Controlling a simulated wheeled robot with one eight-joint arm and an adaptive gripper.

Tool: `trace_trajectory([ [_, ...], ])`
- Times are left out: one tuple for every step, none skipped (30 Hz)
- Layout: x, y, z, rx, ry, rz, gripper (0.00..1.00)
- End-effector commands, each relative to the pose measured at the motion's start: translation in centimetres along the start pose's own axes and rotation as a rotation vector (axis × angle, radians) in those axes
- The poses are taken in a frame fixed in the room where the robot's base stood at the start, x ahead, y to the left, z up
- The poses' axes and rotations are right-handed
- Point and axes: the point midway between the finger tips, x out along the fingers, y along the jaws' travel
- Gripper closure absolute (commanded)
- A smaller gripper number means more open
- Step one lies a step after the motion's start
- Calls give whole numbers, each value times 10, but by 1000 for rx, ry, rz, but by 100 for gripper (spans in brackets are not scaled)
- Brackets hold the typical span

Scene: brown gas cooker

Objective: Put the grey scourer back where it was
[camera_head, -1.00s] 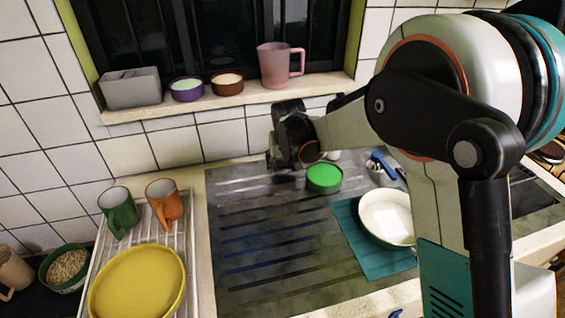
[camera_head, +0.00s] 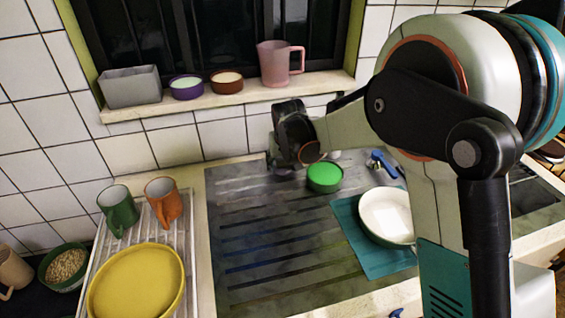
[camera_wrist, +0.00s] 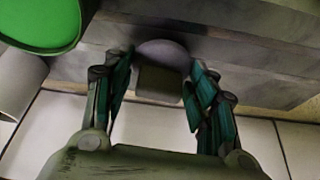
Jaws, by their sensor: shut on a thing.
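My gripper (camera_wrist: 161,77) points down over the sink's drainboard, and its teal fingers show in the wrist view. Between the fingers is a small dull grey-olive block (camera_wrist: 160,82), which looks like the grey scourer. A pale rounded thing (camera_wrist: 162,50) shows just beyond the block; I cannot tell whether they touch. In the head view my gripper (camera_head: 283,166) is at the back of the drainboard near the tiled wall, left of the green round tub (camera_head: 325,179). The scourer cannot be made out there.
The green tub also shows in the wrist view (camera_wrist: 40,22), close by a white cylinder (camera_wrist: 17,84). A white pan (camera_head: 387,214) on a teal cloth (camera_head: 352,240) lies to the right. A rack (camera_head: 193,250) with mugs and a yellow plate is left. The drainboard's front (camera_head: 270,275) is clear.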

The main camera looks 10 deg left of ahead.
Motion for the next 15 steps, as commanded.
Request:
trace_trajectory([
  [1, 0, 0, 0, 0, 0, 67],
  [2, 0, 1, 0, 0, 0, 67],
  [2, 0, 1, 0, 0, 0, 67],
  [3, 0, 1, 0, 0, 0, 67],
  [3, 0, 1, 0, 0, 0, 67],
  [4, 0, 2, 0, 0, 0, 67],
  [4, 0, 2, 0, 0, 0, 67],
  [5, 0, 2, 0, 0, 0, 67],
  [5, 0, 2, 0, 0, 0, 67],
  [6, 0, 2, 0, 0, 0, 67],
  [6, 0, 3, 0, 0, 0, 67],
  [7, 0, 3, 0, 0, 0, 67],
  [7, 0, 3, 0, 0, 0, 67],
  [8, 0, 3, 0, 0, 0, 67],
  [8, 0, 4, 0, 0, 0, 67],
])
